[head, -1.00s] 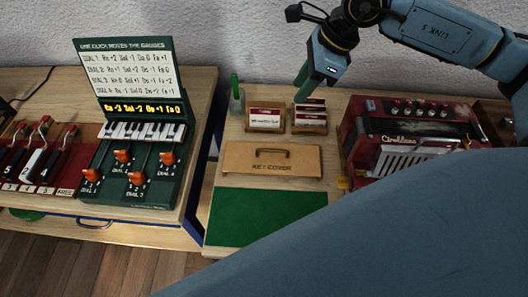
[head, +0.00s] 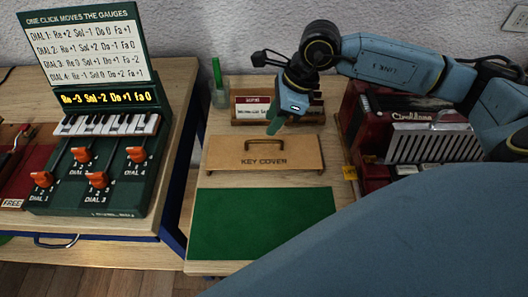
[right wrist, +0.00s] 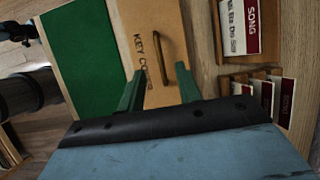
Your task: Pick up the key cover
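The key cover (head: 225,154) is a flat tan wooden board lettered KEY COVER, lying on the wooden table. A brown arched handle (head: 266,143) stands on its top near the back edge. My right gripper (head: 275,126) comes down from above, with its green fingers just above and behind the handle. In the right wrist view the right gripper (right wrist: 158,84) is open and empty. There the handle (right wrist: 161,58) shows beyond the fingertips, roughly between their lines, and the key cover (right wrist: 140,20) lies under it. I cannot identify my left gripper in these views.
A green mat (head: 260,222) lies in front of the cover. Song card holders (head: 245,110) and a green cup with a marker (head: 218,95) stand behind it. A red accordion (head: 365,120) is at right. A dial panel (head: 95,170) stands on the left table, across a gap.

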